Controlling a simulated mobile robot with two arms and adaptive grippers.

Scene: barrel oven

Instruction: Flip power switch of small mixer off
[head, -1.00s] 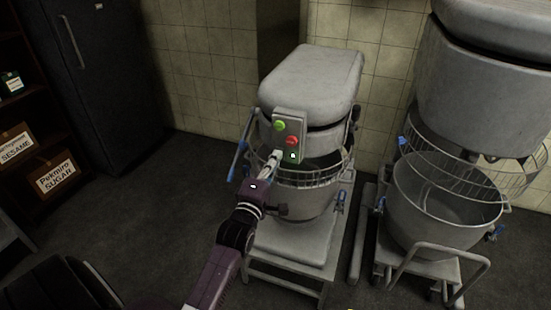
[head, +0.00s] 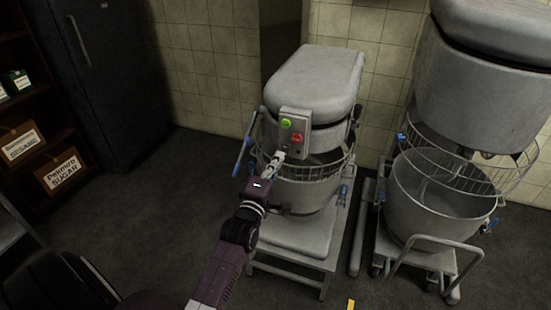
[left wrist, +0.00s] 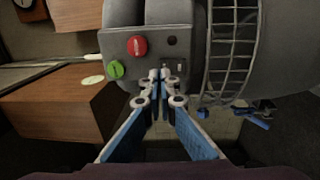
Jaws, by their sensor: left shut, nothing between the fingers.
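The small mixer (head: 312,85) is grey and stands on a low stand. Its control panel (head: 299,121) has a green button (head: 286,123) above a red button (head: 297,138). The left wrist view shows the green button (left wrist: 116,69), the red button (left wrist: 137,46), a small dark indicator (left wrist: 172,40) and a small switch (left wrist: 179,65). My left gripper (head: 277,157) is shut and empty, at the panel's lower part. In the left wrist view its fingertips (left wrist: 159,75) are beside the switch and partly cover the panel there; contact cannot be told. My right gripper is not in view.
A wire guard (head: 325,168) curves around the mixer's front, below the panel. A larger mixer (head: 490,75) with a bowl (head: 425,205) stands to the right. A shelf with boxes (head: 62,170) and a dark fridge (head: 115,75) are at left. Floor between is clear.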

